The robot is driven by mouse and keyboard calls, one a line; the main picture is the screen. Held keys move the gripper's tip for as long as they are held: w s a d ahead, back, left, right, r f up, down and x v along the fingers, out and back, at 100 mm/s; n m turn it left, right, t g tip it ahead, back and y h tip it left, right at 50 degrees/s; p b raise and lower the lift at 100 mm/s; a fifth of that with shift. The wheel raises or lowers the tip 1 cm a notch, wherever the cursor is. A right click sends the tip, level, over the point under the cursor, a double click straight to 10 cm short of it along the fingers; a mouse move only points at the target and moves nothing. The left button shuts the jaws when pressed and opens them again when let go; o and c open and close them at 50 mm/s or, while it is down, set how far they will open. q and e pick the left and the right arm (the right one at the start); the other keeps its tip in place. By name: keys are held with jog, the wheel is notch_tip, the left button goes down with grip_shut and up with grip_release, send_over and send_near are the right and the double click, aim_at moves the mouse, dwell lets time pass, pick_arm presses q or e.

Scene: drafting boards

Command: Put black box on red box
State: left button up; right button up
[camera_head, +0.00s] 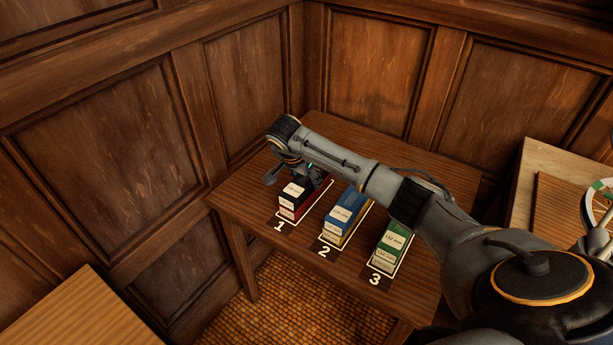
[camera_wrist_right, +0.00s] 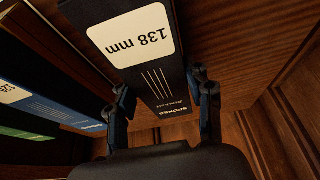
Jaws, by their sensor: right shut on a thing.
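The black box (camera_head: 293,196) with a white label sits directly above the red box (camera_head: 287,213) at the spot marked 1. It looks stacked on it, though I cannot tell whether they fully touch. My right gripper (camera_head: 298,178) is at the far part of the black box, shut on it. In the right wrist view, the black box (camera_wrist_right: 155,65) shows a "138 mm" label and lies between the two fingers of my gripper (camera_wrist_right: 163,100). The red box is hidden in that view. My left gripper is not in view.
On the same wooden table (camera_head: 245,190), a blue box (camera_head: 341,213) stands above a yellow one at spot 2. A green box (camera_head: 394,239) tops a stack at spot 3. Panelled walls close off the left and back. My right arm passes over the stacks.

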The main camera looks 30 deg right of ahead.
jog(key=o, duration=1.3)
jog(key=shift+f, duration=0.1)
jog(key=shift+o, duration=0.2)
jog(key=shift+a+r, duration=0.15)
jog(key=shift+r, duration=0.5)
jog(key=v, duration=1.1)
jog(key=shift+s, duration=0.15)
jog(key=shift+a, duration=0.15)
